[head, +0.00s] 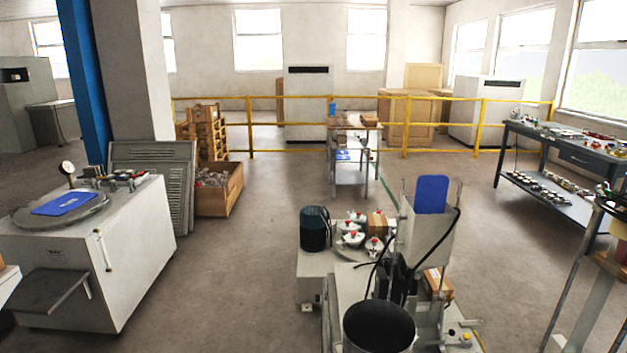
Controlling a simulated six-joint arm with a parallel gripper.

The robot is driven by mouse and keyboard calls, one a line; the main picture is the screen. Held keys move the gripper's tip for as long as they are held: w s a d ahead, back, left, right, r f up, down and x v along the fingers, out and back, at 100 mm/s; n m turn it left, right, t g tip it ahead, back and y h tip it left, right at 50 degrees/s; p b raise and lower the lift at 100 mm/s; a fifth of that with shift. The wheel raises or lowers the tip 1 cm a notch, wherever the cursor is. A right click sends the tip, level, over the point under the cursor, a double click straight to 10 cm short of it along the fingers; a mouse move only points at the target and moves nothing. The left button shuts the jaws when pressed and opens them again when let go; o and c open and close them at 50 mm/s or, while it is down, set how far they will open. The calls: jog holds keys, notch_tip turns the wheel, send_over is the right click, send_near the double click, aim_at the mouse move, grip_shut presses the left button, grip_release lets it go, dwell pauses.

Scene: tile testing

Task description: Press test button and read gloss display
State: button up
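I cannot make out a gloss display or a clearly marked test button; any reading is too small to see. At the left stands a white cabinet machine (115,255) with a round grey plate (35,216) on top. A blue tile (64,203) lies flat on that plate, and a round dial gauge (67,168) stands behind it. At the front centre is a grey machine (425,240) with a second blue tile (432,194) upright in its top. A small yellow spot (452,332) shows low on this machine. My gripper is not in view.
A dark round bin (379,328) stands before the centre machine, with black cables above it. A metal-legged stand (575,290) is at the right edge. A workbench (565,140) stands right, a small cart (350,178) behind. Yellow railing (250,125) crosses the back. Floor between the machines is clear.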

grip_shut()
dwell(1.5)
